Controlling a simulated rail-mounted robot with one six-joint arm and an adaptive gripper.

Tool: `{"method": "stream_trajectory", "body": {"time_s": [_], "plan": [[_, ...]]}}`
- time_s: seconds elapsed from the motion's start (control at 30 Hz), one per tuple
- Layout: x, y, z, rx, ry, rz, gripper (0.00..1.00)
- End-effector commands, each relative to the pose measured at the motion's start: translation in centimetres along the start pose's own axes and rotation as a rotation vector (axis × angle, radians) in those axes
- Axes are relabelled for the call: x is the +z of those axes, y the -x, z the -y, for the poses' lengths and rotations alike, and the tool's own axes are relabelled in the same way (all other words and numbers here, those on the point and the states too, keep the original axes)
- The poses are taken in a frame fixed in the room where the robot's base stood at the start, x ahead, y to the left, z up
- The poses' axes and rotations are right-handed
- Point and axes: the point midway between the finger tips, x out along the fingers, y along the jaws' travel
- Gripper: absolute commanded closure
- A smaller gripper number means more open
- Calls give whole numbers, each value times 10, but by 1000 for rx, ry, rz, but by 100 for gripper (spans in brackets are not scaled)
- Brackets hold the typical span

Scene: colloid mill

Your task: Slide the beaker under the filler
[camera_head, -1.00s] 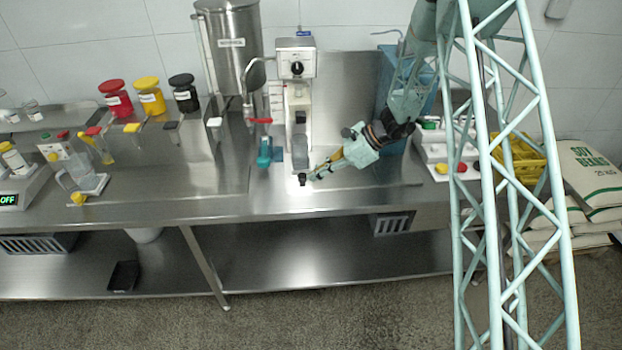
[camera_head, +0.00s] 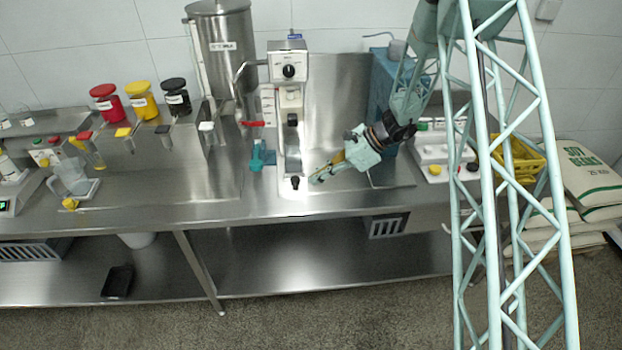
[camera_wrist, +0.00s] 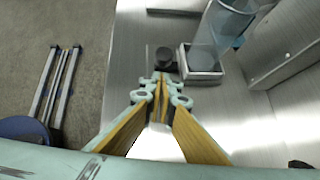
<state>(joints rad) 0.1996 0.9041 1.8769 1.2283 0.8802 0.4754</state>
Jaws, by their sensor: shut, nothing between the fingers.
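A clear beaker (camera_wrist: 222,30) stands in a square metal tray (camera_wrist: 203,75) in the wrist view. A black knob (camera_wrist: 163,58) sits at the tray's side. The knob also shows in the head view (camera_head: 295,183) at the foot of a white machine with a dial (camera_head: 289,69), perhaps the filler. Beneath that machine's head the beaker is hard to make out in the head view. My gripper (camera_wrist: 160,85) is shut and empty, its tips close to the knob. In the head view, my gripper (camera_head: 315,178) is just right of the knob, apparently apart from it.
A steel tank (camera_head: 225,50) with a red-handled tap stands behind left. A teal item (camera_head: 262,155) lies left of the machine. A blue container (camera_head: 385,85) stands behind my arm. At left are coloured jars and a clear jug (camera_head: 70,177). The bench front is mostly clear.

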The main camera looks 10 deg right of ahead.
Motion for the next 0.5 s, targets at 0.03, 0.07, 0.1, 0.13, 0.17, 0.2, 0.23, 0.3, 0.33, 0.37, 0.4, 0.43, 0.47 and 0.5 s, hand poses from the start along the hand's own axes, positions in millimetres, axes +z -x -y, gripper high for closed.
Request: {"method": "stream_trajectory", "body": {"time_s": [0.03,0.07,0.1,0.13,0.17,0.2,0.23,0.3,0.33,0.37,0.4,0.43,0.47,0.5], "plan": [[-3,4,0,-1,0,0,100],[-4,6,0,-1,1,0,100],[-2,14,1,-2,1,1,100],[-2,19,1,-3,1,1,100],[-3,24,1,-3,2,1,100],[-3,30,0,-2,2,0,100],[-3,34,0,-3,1,0,100],[-3,45,1,-3,1,0,100],[-3,50,1,-3,1,-1,100],[-3,54,1,-3,1,0,100],[-3,60,1,-3,1,0,100],[-3,65,1,-3,1,0,100],[-3,69,0,-2,1,0,100],[-3,75,0,-2,1,0,100]]}}
